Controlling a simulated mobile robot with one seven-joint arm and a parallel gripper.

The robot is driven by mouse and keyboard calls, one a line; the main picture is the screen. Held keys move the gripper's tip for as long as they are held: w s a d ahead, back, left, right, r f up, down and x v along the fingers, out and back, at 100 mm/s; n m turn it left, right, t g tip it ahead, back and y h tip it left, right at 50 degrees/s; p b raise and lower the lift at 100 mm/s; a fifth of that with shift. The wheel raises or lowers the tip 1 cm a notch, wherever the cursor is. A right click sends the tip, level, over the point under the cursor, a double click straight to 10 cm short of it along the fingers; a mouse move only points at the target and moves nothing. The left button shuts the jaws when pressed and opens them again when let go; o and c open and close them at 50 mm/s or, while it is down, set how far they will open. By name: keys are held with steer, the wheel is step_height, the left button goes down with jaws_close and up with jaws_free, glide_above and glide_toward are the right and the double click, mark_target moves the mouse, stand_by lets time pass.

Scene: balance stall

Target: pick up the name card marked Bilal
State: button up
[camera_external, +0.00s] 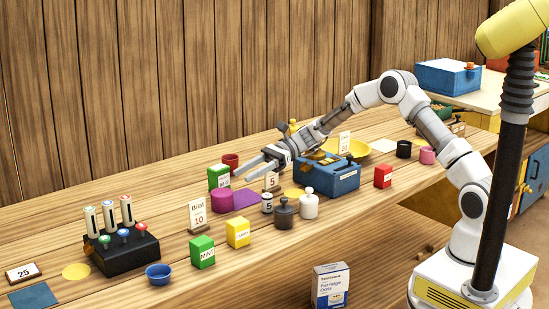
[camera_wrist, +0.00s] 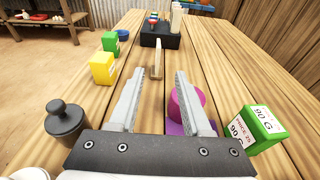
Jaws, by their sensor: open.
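The name card marked Bilal (camera_external: 198,213), white with a red 10, stands upright in a small wooden base on the counter, left of the yellow box in the external view. In the wrist view, a card seen nearly edge-on in a wooden base (camera_wrist: 157,62) stands ahead, between the lines of my fingers; its writing does not show there. My gripper (camera_external: 255,168) is open and empty above the counter, to the right of the Bilal card and apart from it. Its two fingers (camera_wrist: 156,98) point toward the card in the wrist view.
A magenta cylinder (camera_wrist: 181,106) sits close by the right finger, near a green box (camera_wrist: 257,128). A yellow box (camera_wrist: 102,68), green box (camera_wrist: 110,42) and dark weight (camera_wrist: 65,121) stand left. A black block with tubes (camera_external: 122,247) stands beyond the card. Wood between is clear.

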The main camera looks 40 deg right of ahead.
steer(key=b, duration=0.2)
glide_toward(197, 201)
steer(key=a, duration=0.1)
steer(key=a+f, duration=0.1)
steer(key=a, duration=0.2)
steer(key=shift+w+f, duration=0.4)
steer(key=x, duration=0.1)
steer(key=b+x, duration=0.1)
steer(key=x, duration=0.1)
steer(key=b+x, duration=0.1)
steer(key=shift+s+a+r, duration=0.2)
steer(key=shift+s+a, duration=0.05)
steer(key=shift+a, duration=0.7)
jaws_close()
